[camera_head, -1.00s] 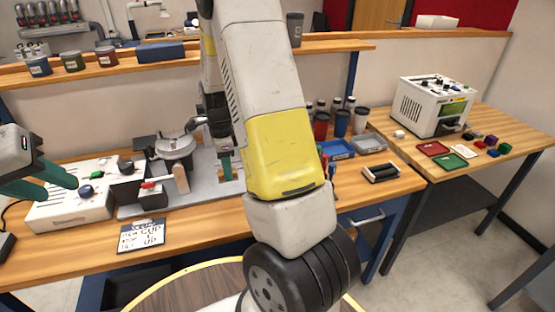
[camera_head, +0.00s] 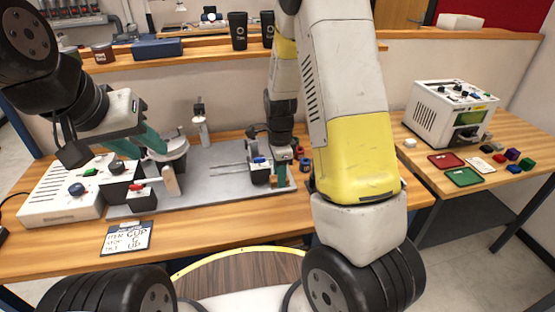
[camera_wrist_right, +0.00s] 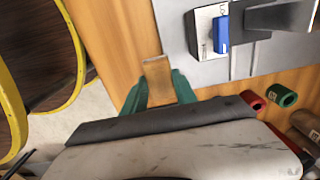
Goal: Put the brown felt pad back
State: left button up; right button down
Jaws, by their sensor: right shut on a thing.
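The brown felt pad (camera_wrist_right: 156,72) is a small flat tan piece between the green fingertips of my right gripper (camera_wrist_right: 160,88) in the right wrist view. That gripper is shut on it, over the strip of wooden bench beside the grey plate's edge. In the head view my right gripper (camera_head: 279,178) points down at the right end of the grey plate (camera_head: 225,182); the pad is hard to make out there. My left gripper (camera_head: 150,140) is at the round metal fixture (camera_head: 172,150) on the plate's left part; its finger gap is unclear.
A white control box (camera_head: 62,190) stands at the left, with a lettered card (camera_head: 127,238) in front. A blue-switched block (camera_wrist_right: 212,32) sits on the plate near my right gripper. Red and green rings (camera_wrist_right: 284,95) lie close to its right. A white machine (camera_head: 450,115) stands on the right table.

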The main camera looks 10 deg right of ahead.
jog(key=w+d, duration=0.1)
jog(key=w, duration=0.2)
jog(key=w+d, duration=0.1)
jog(key=w, duration=0.1)
jog(key=shift+w+d+f, duration=0.1)
jog(key=shift+d+f, duration=0.2)
jog(key=shift+d, duration=0.05)
jog(key=shift+f, duration=1.75)
jog(key=shift+f, duration=0.1)
jog(key=c, duration=1)
grip_release()
